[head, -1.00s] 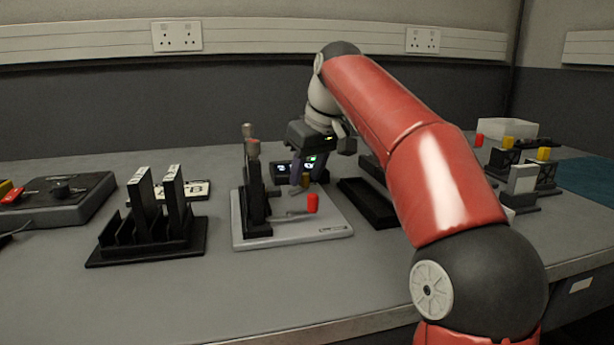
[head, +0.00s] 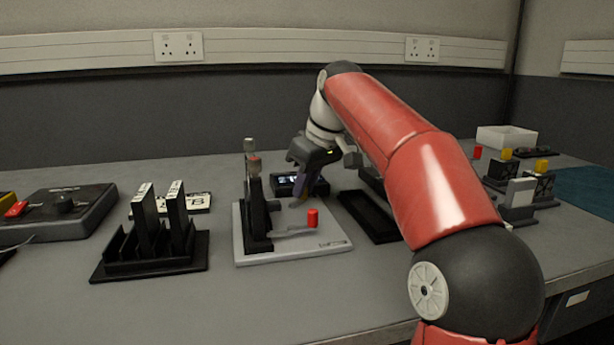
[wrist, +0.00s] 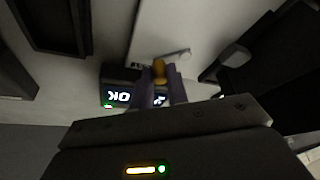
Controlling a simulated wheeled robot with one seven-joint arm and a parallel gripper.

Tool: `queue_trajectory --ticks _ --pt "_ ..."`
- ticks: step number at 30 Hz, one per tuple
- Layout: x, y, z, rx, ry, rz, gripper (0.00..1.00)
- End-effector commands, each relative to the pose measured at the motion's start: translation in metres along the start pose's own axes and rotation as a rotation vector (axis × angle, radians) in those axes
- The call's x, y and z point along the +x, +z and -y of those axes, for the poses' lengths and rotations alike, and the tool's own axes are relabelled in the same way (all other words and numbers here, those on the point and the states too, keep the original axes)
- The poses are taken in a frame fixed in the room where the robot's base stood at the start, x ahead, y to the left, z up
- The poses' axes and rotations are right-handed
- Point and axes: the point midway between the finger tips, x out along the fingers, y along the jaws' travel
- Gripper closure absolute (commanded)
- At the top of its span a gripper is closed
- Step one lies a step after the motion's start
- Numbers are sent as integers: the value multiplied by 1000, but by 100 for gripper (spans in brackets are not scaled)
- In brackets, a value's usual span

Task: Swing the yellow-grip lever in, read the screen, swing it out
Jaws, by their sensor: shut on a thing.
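The yellow grip (wrist: 159,71) shows in the wrist view between the purple fingertips of my gripper (wrist: 162,85), which is shut on it. In the head view my gripper (head: 309,190) is over the back of the grey base plate (head: 292,247), and its fingers largely hide the grip. The lever's metal arm (head: 297,203) shows in part. The small black screen unit (head: 285,184) stands behind the plate, partly covered by my gripper.
A black slotted rack (head: 150,250) is further left, and an empty black tray (head: 368,216) lies to the right. The front table is clear.

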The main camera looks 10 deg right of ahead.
Motion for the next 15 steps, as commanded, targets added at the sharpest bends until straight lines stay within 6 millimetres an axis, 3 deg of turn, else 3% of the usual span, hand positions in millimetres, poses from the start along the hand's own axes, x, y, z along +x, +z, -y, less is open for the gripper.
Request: queue_trajectory --ticks 9,10,15 --pt "0 -1 0 -18 -5 -4 100" --pt "0 -1 0 -18 -5 -4 81" --pt "0 -1 0 -17 -5 -3 62"
